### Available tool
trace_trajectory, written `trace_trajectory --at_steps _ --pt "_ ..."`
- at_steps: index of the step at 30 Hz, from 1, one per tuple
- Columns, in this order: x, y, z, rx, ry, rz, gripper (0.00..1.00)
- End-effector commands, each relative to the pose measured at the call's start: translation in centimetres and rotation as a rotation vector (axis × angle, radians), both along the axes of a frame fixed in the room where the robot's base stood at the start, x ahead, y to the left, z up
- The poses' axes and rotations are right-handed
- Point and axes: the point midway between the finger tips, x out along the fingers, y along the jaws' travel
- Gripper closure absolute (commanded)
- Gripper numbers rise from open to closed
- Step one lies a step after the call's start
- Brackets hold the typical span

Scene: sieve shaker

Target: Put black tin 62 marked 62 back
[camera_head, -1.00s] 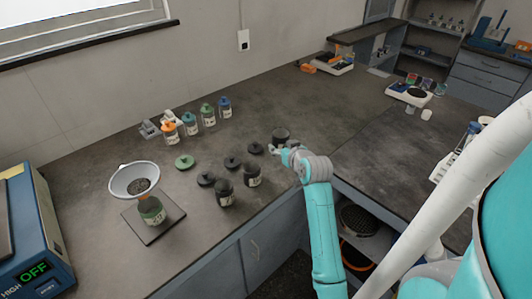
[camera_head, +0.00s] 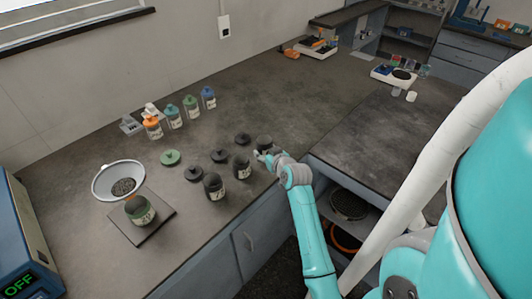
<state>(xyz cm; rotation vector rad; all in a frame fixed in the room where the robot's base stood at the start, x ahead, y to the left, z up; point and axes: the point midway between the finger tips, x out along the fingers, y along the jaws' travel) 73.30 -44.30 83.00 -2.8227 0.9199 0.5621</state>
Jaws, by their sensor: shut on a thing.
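My gripper (camera_head: 261,156) is shut on a dark tin (camera_head: 264,143) at the right end of a row of dark tins. The gripper covers the tin's lower part, so I cannot read its number or tell whether it touches the bench. Two similar dark tins with pale labels, a middle one (camera_head: 242,168) and a left one (camera_head: 214,187), stand upright to the left of my gripper. Their marks are too small to read. Black lids lie behind the row: a right one (camera_head: 243,139), a middle one (camera_head: 220,156) and a left one (camera_head: 194,174).
A green lid (camera_head: 170,157) and several colour-capped bottles (camera_head: 174,118) are farther back. The bench (camera_head: 290,105) behind my gripper is clear.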

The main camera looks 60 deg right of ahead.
Motion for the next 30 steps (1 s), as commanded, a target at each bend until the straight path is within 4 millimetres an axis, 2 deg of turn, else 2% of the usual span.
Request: trace_trajectory --at_steps 12,13,15,27,30 --pt "0.01 -0.02 -0.58 -0.001 -0.002 0.000 0.78" --pt "0.01 -0.02 -0.54 -0.001 -0.001 -0.001 0.34" --pt "0.01 -0.02 -0.53 -0.001 -0.002 0.000 0.16" --pt "0.02 -0.03 -0.15 -0.003 -0.002 -0.001 0.16" --pt "-0.80 0.53 0.09 -0.001 -0.001 -0.001 0.16"
